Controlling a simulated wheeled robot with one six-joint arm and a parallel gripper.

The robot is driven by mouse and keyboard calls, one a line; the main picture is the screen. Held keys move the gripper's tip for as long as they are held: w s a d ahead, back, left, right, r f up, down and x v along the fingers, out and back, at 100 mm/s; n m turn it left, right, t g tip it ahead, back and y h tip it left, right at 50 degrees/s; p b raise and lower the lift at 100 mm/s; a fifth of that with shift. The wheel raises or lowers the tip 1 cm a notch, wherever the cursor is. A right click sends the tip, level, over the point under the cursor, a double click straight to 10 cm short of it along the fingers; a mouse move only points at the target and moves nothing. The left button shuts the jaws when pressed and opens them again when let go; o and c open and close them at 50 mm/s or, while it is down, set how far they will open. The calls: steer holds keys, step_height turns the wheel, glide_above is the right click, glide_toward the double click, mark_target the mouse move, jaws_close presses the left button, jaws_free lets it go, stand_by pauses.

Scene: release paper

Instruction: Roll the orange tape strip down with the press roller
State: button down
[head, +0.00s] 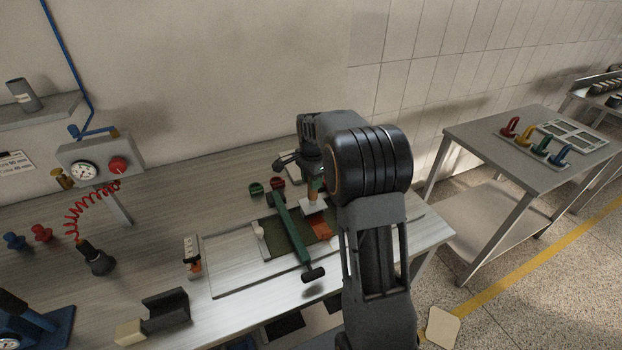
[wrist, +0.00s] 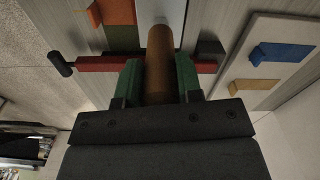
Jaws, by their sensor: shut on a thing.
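The press roller (head: 312,206) has a brown wooden handle and a pale lower part. My gripper (head: 314,184) is shut on its handle, which stands between two green finger pads in the wrist view (wrist: 160,82). The orange tape strip (head: 321,229) lies on the dark green mat (head: 265,247), just in front and to the right of the roller in the head view. Orange also shows at the top left of the wrist view (wrist: 118,12). My arm hides part of the area at right. I cannot tell whether the roller touches the mat.
A green bar (head: 291,232) with a black end crosses the mat left of the strip. Small green (head: 256,188) and red (head: 278,184) pieces stand behind. A red bar (wrist: 98,63) crosses behind my gripper in the wrist view.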

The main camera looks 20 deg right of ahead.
steer(key=shift+s+f+b, duration=0.1)
steer(key=shift+s+b, duration=0.2)
steer(key=shift+s, duration=0.8)
steer(key=shift+s+b, duration=0.3)
steer(key=shift+s, duration=0.75)
steer(key=shift+s+b, duration=0.4)
steer(key=shift+s, duration=0.75)
steer(key=shift+s+b, duration=0.3)
steer(key=shift+s, duration=0.7)
steer(key=shift+f, duration=0.15)
steer(key=shift+w, duration=0.1)
